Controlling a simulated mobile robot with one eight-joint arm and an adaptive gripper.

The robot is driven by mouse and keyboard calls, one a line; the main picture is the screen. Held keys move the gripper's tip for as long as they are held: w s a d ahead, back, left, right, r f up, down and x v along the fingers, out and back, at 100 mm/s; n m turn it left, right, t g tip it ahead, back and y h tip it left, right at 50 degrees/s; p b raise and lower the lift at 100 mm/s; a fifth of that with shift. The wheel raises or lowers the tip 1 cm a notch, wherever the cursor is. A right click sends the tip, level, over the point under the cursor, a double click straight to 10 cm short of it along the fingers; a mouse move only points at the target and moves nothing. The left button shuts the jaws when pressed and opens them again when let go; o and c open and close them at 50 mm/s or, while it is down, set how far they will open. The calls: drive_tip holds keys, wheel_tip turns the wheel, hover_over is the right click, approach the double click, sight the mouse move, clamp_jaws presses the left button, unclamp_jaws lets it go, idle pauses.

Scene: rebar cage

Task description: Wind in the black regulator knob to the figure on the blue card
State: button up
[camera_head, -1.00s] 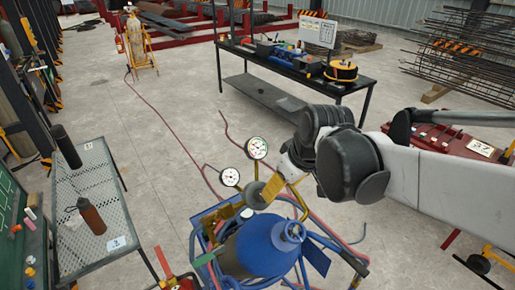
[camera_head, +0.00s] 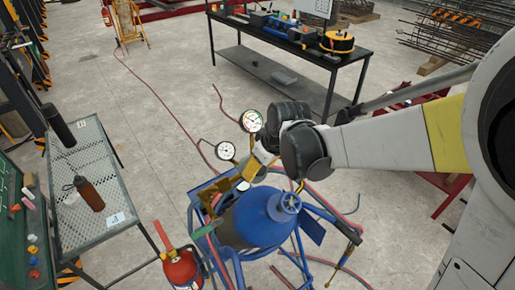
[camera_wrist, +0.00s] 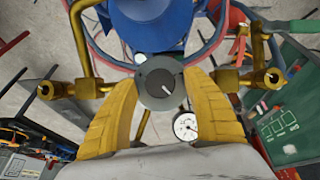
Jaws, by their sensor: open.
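The dark regulator knob (camera_wrist: 160,84), round with a pale pointer line, is near the middle of the wrist view. My gripper (camera_wrist: 160,90) has its two yellow fingers spread, one on each side of the knob. Whether they touch it I cannot tell. In the head view my gripper (camera_head: 249,172) is at the regulator above the blue cylinder (camera_head: 264,220), and the knob cannot be made out clearly. A plain dark blue plate (camera_head: 312,232) is at the cylinder's right. No figure shows on it, and I cannot tell whether it is the card.
Two white-faced gauges (camera_head: 251,121) (camera_head: 226,151) stand close to my gripper. Brass fittings (camera_wrist: 55,90) flank the knob. A black workbench (camera_head: 285,50) stands behind.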

drive_tip(key=c, duration=1.2)
drive_tip(key=shift+f+b, duration=0.1)
drive_tip(key=shift+b, duration=0.25)
drive_tip(key=shift+m, duration=0.3)
drive_tip(key=o, duration=1.2)
drive_tip(key=v, duration=1.2)
